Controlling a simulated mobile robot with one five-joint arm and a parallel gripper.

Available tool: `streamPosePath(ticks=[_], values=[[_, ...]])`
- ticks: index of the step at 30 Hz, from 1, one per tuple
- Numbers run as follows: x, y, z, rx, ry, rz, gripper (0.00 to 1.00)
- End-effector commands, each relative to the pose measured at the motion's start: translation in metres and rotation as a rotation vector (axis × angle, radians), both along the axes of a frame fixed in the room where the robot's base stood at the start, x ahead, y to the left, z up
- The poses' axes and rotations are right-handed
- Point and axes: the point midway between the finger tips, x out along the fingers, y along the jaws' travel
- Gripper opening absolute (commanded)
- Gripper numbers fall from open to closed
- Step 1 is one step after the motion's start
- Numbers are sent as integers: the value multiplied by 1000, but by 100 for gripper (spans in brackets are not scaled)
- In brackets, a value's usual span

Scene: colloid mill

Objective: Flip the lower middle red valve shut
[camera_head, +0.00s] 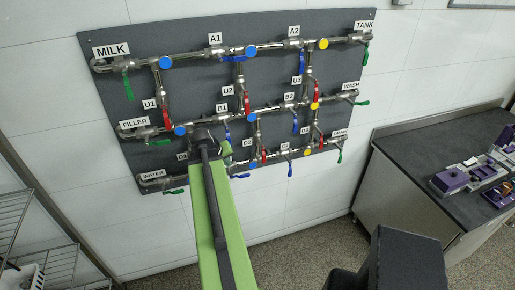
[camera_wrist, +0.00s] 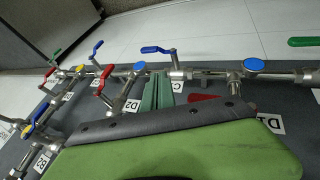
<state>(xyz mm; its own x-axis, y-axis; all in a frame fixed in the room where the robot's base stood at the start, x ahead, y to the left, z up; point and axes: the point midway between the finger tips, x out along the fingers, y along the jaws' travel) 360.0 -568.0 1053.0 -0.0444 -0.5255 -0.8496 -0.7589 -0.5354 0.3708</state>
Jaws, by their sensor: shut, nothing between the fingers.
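The lower middle red valve, beside the D2 label, has a red handle (camera_head: 263,155) hanging down along its vertical pipe in the head view. In the wrist view its red handle (camera_wrist: 103,80) stands left of my fingers, near the D2 label (camera_wrist: 132,105). My gripper (camera_head: 228,152) is in front of the lower pipes, left of that handle and apart from it. In the wrist view my green fingers (camera_wrist: 158,92) are together with nothing between them. My arm hides much of the D1 area in the head view.
Another red handle (camera_wrist: 205,97) is partly hidden behind my gripper. A blue handle (camera_wrist: 158,50) sticks out close to my fingers. Blue discs (camera_wrist: 255,65) and pipes surround them. A dark-topped counter (camera_head: 425,165) stands at right, a wire rack (camera_head: 45,265) at lower left.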

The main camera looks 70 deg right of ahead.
Motion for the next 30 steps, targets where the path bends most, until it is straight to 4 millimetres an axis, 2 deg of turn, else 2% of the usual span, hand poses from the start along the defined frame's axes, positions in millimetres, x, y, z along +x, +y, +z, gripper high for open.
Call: streamPosePath(ticks=[1, 3, 6, 20, 26, 30], values=[[-28, -21, 18, -24, 3, -44, 0], [-55, -40, 27, -51, 9, -83, 0], [-76, -53, 31, -71, 15, -112, 0], [-80, -58, 24, -73, 16, -117, 0], [-83, -73, -2, -74, 14, -118, 0], [-86, -89, -26, -74, 15, -118, 0]])
